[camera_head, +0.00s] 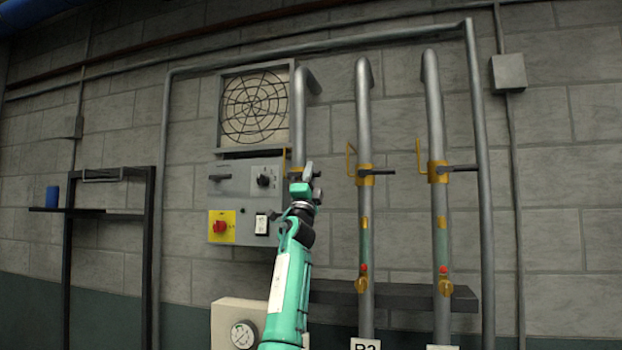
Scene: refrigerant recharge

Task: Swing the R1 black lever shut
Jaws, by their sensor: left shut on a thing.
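My left gripper (303,178) is at the valve of the leftmost grey pipe (299,110), where R1 would be. It is shut on the R1 black lever, which is mostly hidden behind the fingers. Only a small dark bit shows at their right, so its angle is hard to tell. The arm also covers the lower part of this pipe and any label there. The yellow handle (285,160) of this valve shows just left of the gripper. My right gripper is not in view.
The R2 pipe's black lever (380,172) and the rightmost pipe's black lever (462,168) both point right. A control panel (230,180) with a red knob (220,227) is close on the left. A dark shelf (405,296) runs behind the pipes.

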